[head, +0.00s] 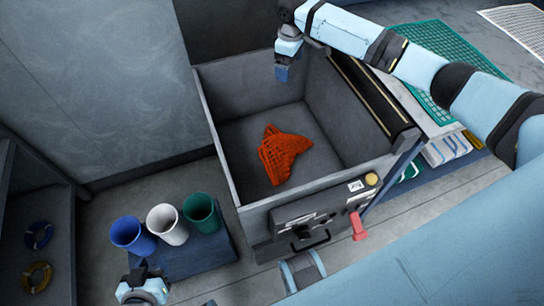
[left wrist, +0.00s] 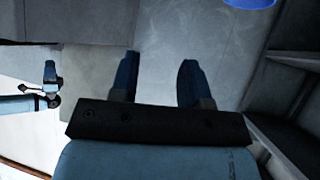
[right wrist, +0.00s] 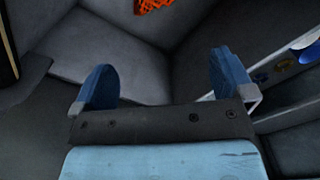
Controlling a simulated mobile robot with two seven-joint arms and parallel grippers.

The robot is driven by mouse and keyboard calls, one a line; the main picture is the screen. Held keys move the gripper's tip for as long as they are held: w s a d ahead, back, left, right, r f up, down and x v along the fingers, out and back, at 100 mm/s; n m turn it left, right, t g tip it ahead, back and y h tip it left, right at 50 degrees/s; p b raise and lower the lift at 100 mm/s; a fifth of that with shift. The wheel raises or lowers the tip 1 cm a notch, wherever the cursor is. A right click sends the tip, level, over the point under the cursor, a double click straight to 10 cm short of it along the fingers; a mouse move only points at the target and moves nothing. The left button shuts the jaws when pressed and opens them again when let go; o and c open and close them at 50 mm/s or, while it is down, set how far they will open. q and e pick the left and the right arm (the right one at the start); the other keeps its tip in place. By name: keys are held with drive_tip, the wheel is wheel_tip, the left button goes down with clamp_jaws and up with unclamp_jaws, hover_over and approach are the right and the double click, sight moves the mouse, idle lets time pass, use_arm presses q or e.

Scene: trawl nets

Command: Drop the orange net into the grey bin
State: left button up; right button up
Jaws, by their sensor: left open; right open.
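The orange net (head: 283,153) lies crumpled on the floor of the large open grey bin (head: 222,168), touching no gripper. Part of the net (right wrist: 153,5) shows at the top edge of the right wrist view. My right gripper (head: 283,73) is open and empty, above the far part of the bin; its spread fingers (right wrist: 163,80) show in the right wrist view with bin walls beyond. My left gripper (head: 145,274) is low at the bottom left, in front of the small buckets. Its fingers (left wrist: 158,75) are apart with nothing between them.
A blue bucket (head: 130,234), a white bucket (head: 167,224) and a green bucket (head: 201,212) stand on a dark blue platform left of the bin. A panel with a red handle (head: 356,225) is on the bin's near side. A shelf (head: 40,220) with rope coils is at far left.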

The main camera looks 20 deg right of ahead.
use_arm(q)
drive_tip(key=r+p, duration=0.2)
drive_tip(key=p, duration=0.3)
drive_tip(key=shift+s+a+r, duration=0.3)
drive_tip(key=shift+r, duration=0.1)
use_arm(e)
wheel_tip(320, 180, up, 18)
use_arm(q)
drive_tip(key=shift+r, duration=0.1)
use_arm(e)
drive_tip(key=shift+r, duration=0.1)
